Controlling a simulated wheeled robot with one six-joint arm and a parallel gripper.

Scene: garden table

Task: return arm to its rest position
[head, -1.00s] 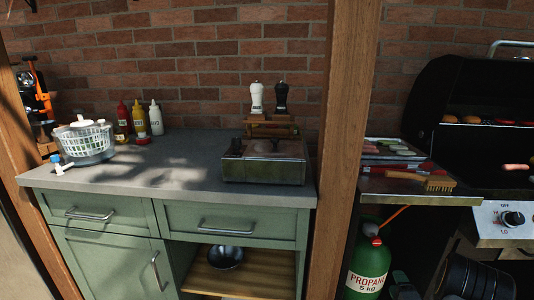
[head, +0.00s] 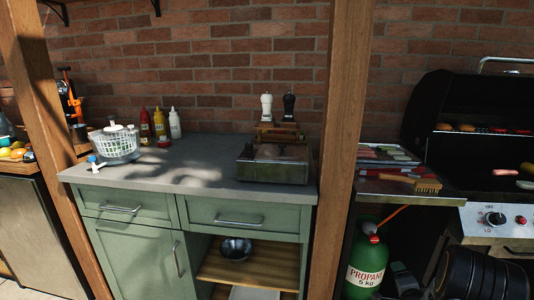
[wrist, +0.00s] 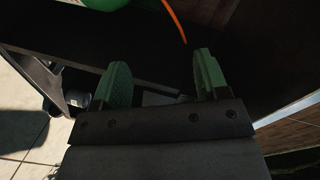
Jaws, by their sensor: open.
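My gripper (wrist: 160,82) shows in the wrist view with its two green-padded fingers apart and nothing between them. Beyond the fingers is a dark space low down, with the green propane tank (wrist: 100,4) and its orange hose (wrist: 174,20) at the top edge. In the head view my arm's black links (head: 485,272) show at the bottom right, in front of the grill. The fingers themselves are not visible in the head view.
A green cabinet (head: 130,240) with a grey counter (head: 200,165) stands at centre left. A wooden post (head: 343,140) separates it from the grill (head: 480,120). The propane tank (head: 367,262) stands below the side shelf (head: 400,192). Pale paving (wrist: 25,105) shows at left in the wrist view.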

